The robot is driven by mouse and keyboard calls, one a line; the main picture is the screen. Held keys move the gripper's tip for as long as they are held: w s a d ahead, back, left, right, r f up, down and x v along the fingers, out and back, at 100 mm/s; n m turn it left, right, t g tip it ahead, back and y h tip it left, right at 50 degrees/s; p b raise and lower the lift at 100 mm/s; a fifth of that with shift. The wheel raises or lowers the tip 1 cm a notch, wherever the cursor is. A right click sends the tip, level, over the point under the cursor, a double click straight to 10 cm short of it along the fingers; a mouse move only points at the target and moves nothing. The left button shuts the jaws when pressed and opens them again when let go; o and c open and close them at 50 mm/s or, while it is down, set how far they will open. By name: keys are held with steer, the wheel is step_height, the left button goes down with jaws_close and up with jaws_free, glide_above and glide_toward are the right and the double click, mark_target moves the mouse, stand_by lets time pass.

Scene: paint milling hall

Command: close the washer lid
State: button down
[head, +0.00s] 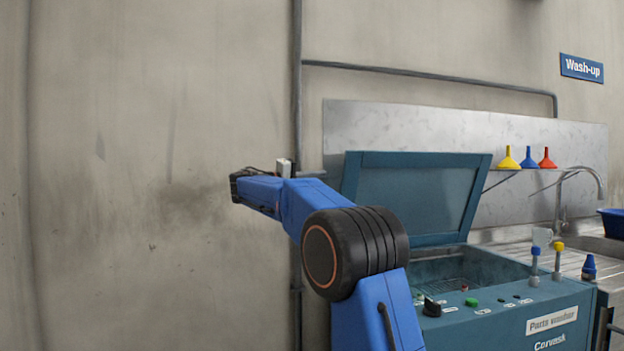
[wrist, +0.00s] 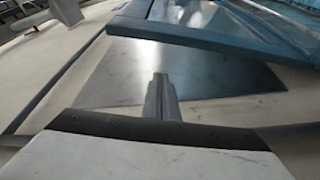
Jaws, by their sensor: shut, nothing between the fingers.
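The teal washer lid (head: 418,192) stands open, tilted up at the back of the parts washer (head: 500,322). The washer's basin is uncovered, and part of its inside shows. In the wrist view a teal edge (wrist: 185,38), which looks like the lid's, crosses the upper part of the picture. My gripper (wrist: 160,82) shows there as narrow grey fingers, shut and empty, with a visible gap to that edge. In the head view my arm reaches up and left of the lid, and the fingers cannot be made out.
A metal splashback (head: 400,130) stands behind the lid, with yellow, blue and red funnels (head: 528,158) on a shelf. A tap (head: 575,185) and sink are at the right. Small bottles (head: 557,262) stand at the washer's right side. The wall at left is bare.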

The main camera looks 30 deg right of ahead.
steer(key=shift+s+d+f, duration=0.1)
steer(key=shift+s+d, duration=0.45)
steer(key=shift+d, duration=0.25)
steer(key=shift+s+d+f, duration=0.15)
steer(key=shift+s+d, duration=0.4)
steer(key=shift+d, duration=0.2)
steer(key=shift+s+d+f, duration=0.1)
steer(key=shift+s+d, duration=0.45)
steer(key=shift+d, duration=0.25)
